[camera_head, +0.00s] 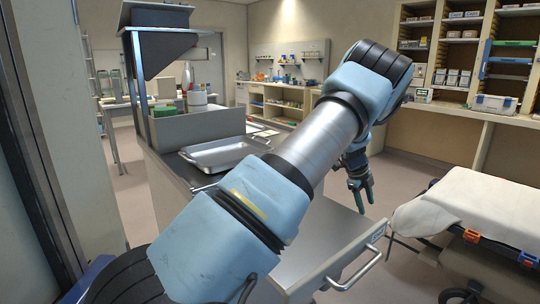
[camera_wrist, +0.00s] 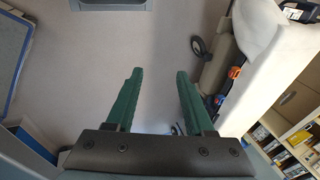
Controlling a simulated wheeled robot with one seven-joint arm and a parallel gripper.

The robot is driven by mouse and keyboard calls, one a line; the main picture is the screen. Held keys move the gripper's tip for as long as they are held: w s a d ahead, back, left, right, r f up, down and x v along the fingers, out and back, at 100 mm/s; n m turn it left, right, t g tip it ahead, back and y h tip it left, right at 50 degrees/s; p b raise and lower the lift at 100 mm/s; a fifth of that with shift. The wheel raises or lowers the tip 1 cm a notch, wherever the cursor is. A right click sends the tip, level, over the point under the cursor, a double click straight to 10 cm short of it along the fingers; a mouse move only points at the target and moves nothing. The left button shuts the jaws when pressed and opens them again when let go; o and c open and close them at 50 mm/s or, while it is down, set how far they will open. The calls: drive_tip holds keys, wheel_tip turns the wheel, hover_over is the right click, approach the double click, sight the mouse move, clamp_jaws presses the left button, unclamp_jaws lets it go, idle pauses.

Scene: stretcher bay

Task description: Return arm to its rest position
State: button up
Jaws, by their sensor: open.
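My arm crosses the middle of the head view, bent at the elbow at upper right, with the forearm hanging down behind it. My gripper (camera_head: 362,190) hangs to the right of the counter, fingers pointing down, between the counter and the stretcher. In the wrist view my gripper (camera_wrist: 157,85) shows two green fingers spread apart, with bare floor between them and nothing held.
A stretcher (camera_head: 475,205) with a white cover stands close at right; its wheel also shows in the wrist view. A drawer (camera_head: 335,250) with a bar handle stands near front right. A metal tray (camera_head: 222,154) lies on the counter. Shelves (camera_head: 470,55) line the back. Floor between is clear.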

drive_tip(key=w+a+r+n+t+h+p, duration=0.1)
drive_tip(key=w+a+r+n+t+p, duration=0.4)
drive_tip(key=a+r+n, duration=0.6)
drive_tip(key=a+r+n+t+y, duration=0.2)
drive_tip(key=a+r+n, duration=0.2)
drive_tip(key=a+r, duration=0.6)
drive_tip(key=s+a+n+g+y+p, duration=0.1)
drive_tip(key=s+a+n+y+p, duration=0.2)
drive_tip(key=s+a+n, duration=0.55)
drive_tip(key=s+a+n+g+p, duration=0.1)
drive_tip(key=s+a+n+g, duration=0.1)
drive_tip(key=s, duration=0.9)
drive_tip(key=s+a+r+n+g+p, duration=0.1)
drive_tip(key=s+a+n+g+p, duration=0.1)
drive_tip(key=s+a, duration=0.5)
drive_tip(key=s+g, duration=0.1)
drive_tip(key=s, duration=0.3)
drive_tip(key=shift+r+g, duration=0.25)
drive_tip(key=shift+g, duration=0.15)
